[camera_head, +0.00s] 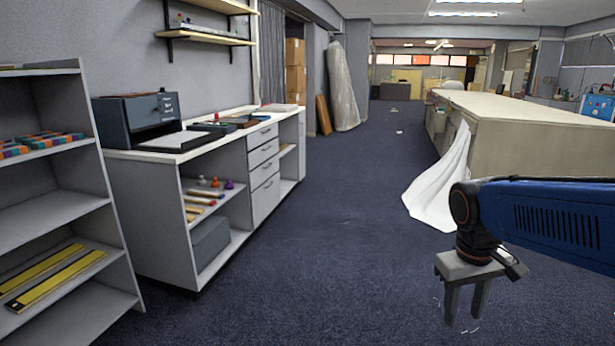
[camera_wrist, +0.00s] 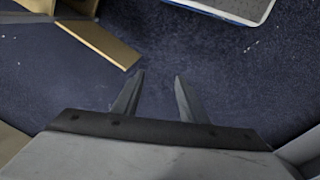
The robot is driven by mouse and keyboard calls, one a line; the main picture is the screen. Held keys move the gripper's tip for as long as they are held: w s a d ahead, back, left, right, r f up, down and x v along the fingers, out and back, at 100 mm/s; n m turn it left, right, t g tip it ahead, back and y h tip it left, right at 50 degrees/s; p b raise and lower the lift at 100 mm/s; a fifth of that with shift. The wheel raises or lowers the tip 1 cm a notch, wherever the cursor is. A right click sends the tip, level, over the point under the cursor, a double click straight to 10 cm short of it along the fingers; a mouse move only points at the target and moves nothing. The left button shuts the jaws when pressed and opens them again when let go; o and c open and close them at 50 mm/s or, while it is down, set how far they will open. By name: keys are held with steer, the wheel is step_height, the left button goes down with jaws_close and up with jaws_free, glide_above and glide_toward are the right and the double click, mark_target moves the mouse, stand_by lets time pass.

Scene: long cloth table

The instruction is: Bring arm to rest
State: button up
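My gripper (camera_head: 466,305) hangs at the lower right of the head view, at the end of my blue arm, with its fingers pointing down. Its two grey fingers are apart and nothing is between them. In the wrist view my gripper (camera_wrist: 157,85) also shows with the fingers spread over dark blue carpet. It touches nothing that I can see.
A long table (camera_head: 560,145) with white cloth (camera_head: 440,185) hanging to the floor stands behind my arm at the right. A white cabinet (camera_head: 262,170) and grey shelves (camera_head: 50,205) line the left. The carpeted aisle (camera_head: 345,190) between is clear.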

steer(key=s+a+f+m+t+y, duration=0.1)
steer(key=s+a+t, duration=0.2)
steer(key=s, duration=0.7)
steer(key=shift+t, duration=0.6)
steer(key=shift+a, duration=0.1)
